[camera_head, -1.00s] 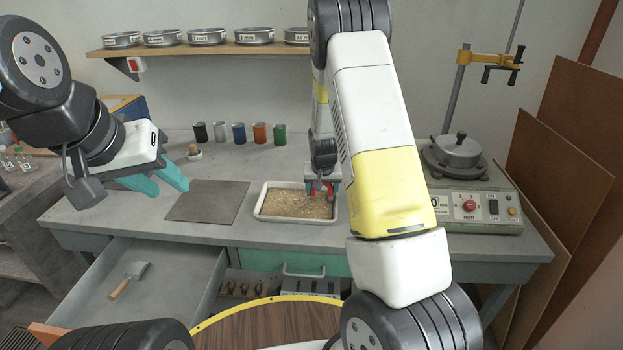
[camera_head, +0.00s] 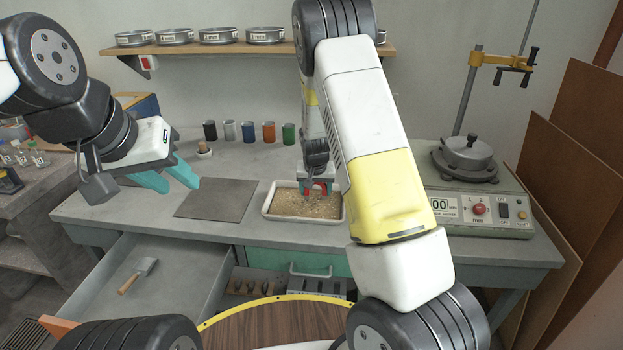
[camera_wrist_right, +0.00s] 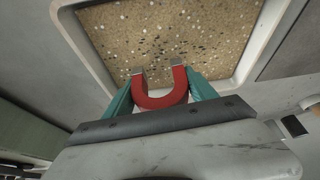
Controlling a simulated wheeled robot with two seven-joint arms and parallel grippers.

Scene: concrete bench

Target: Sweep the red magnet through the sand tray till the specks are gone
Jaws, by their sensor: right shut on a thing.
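The red horseshoe magnet (camera_wrist_right: 160,98) is held between the green fingers of my right gripper (camera_wrist_right: 158,95) in the right wrist view, its two grey tips pointing at the sand. The magnet also shows as a small red patch (camera_head: 308,189) in the head view. The white-rimmed sand tray (camera_head: 266,212) stands on the bench, full of tan sand with dark and pale specks (camera_wrist_right: 165,35). My right gripper is over the tray; whether the magnet touches the sand is not clear. My left gripper (camera_head: 180,180) is open and empty above the bench, left of the tray.
A dark flat mat (camera_head: 215,200) lies left of the tray. Several coloured cups (camera_head: 248,132) and a small stoppered jar (camera_head: 204,149) stand behind. A machine with a dial (camera_head: 470,205) is at the right.

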